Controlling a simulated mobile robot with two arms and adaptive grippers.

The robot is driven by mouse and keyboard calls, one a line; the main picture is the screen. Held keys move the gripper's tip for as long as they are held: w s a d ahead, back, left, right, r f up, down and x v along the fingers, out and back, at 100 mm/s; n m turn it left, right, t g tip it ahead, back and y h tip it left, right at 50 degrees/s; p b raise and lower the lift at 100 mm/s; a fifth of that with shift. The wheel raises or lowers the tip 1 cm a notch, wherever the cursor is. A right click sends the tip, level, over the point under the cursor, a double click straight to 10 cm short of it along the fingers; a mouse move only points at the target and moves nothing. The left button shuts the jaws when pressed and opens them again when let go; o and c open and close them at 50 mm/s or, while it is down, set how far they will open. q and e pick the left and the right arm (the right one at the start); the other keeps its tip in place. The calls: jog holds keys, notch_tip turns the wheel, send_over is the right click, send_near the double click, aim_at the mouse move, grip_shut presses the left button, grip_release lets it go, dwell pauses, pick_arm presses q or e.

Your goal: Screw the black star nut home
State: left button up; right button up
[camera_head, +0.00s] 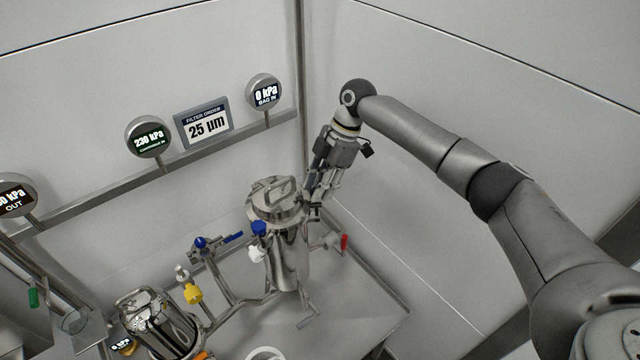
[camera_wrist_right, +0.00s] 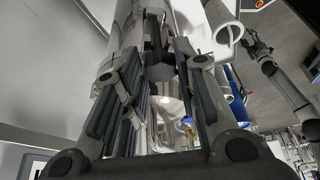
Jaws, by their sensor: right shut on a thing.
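In the head view a polished steel filter housing (camera_head: 288,262) with a round lid (camera_head: 275,198) stands on the metal table. My right gripper (camera_head: 311,197) reaches down to the lid's right rear edge. In the right wrist view the gripper's two fingers (camera_wrist_right: 160,78) are closed around a dark part, which looks like the black star nut (camera_wrist_right: 158,62). Shiny metal of the housing lies behind it. The nut is hidden behind the fingers in the head view. How far it is screwed down cannot be seen.
A blue nut (camera_head: 259,228) and a white nut (camera_head: 256,254) sit at the housing's left side. A red-handled valve (camera_head: 344,242) is at its right. A blue-handled valve (camera_head: 208,243), a yellow part (camera_head: 192,293) and a second steel vessel (camera_head: 155,325) stand left. Walls close in behind.

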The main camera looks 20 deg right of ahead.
jog(key=shift+r, duration=0.1)
jog(key=m+p, duration=0.1)
jog(key=p, duration=0.1)
jog(key=m+t+p, duration=0.1)
jog(key=m+p, duration=0.1)
jog(key=shift+s+r+m+t, duration=0.15)
jog(key=shift+r+m+t, duration=0.05)
jog(key=shift+m+t, duration=0.1)
jog(key=shift+f+m+t+p, duration=0.1)
jog(key=shift+m+t+p, duration=0.6)
jog(key=shift+m+p, duration=1.3)
jog(key=o, duration=0.9)
jog(key=shift+c, duration=0.2)
jog(key=shift+o, duration=1)
jog(key=shift+f, duration=0.15)
jog(key=shift+s+h, duration=0.1)
jog(key=shift+h, duration=0.2)
